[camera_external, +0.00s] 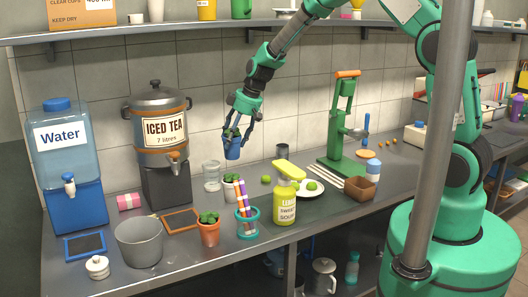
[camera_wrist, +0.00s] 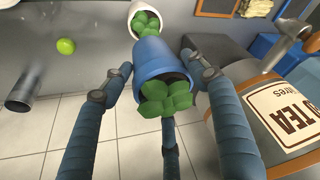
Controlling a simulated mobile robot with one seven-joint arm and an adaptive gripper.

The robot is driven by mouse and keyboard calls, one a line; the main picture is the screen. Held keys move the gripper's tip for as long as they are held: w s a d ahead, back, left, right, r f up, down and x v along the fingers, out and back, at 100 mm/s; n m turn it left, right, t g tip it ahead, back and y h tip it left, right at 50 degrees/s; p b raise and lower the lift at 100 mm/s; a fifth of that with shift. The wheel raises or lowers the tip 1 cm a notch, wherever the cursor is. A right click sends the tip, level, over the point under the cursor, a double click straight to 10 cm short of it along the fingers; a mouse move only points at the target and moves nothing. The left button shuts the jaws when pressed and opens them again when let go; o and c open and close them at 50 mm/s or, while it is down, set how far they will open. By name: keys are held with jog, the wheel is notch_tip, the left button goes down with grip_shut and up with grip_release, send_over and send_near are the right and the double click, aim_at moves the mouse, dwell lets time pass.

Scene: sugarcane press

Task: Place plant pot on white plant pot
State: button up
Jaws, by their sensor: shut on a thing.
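My gripper (camera_external: 237,132) is shut on a blue plant pot (camera_external: 232,151) with a green plant in it, held in the air above the counter. In the wrist view, the blue pot (camera_wrist: 163,56) sits between the fingers of my gripper (camera_wrist: 156,66), tilted, with its leaves towards the camera. The white plant pot (camera_external: 230,192), also holding a green plant, stands on the counter below the blue pot and apart from it.
A terracotta pot (camera_external: 210,236), a pen cup (camera_external: 247,226) and a yellow bottle (camera_external: 284,206) stand close in front of the white pot. A glass jar (camera_external: 211,177) is behind it. The iced tea dispenser (camera_external: 160,130) stands left; the green press (camera_external: 342,135) stands right.

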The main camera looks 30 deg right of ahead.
aim_at(230, 151)
jog(key=shift+s+a+r, duration=0.2)
jog(key=shift+a+r, duration=0.35)
jog(key=shift+r, duration=0.15)
jog(key=shift+f+b, duration=0.3)
jog(key=shift+f, duration=2.85)
jog(key=shift+f, duration=1.85)
jog(key=shift+f+b, duration=0.15)
jog(key=shift+b, duration=0.3)
jog(key=o, duration=1.4)
jog(key=shift+o, duration=0.2)
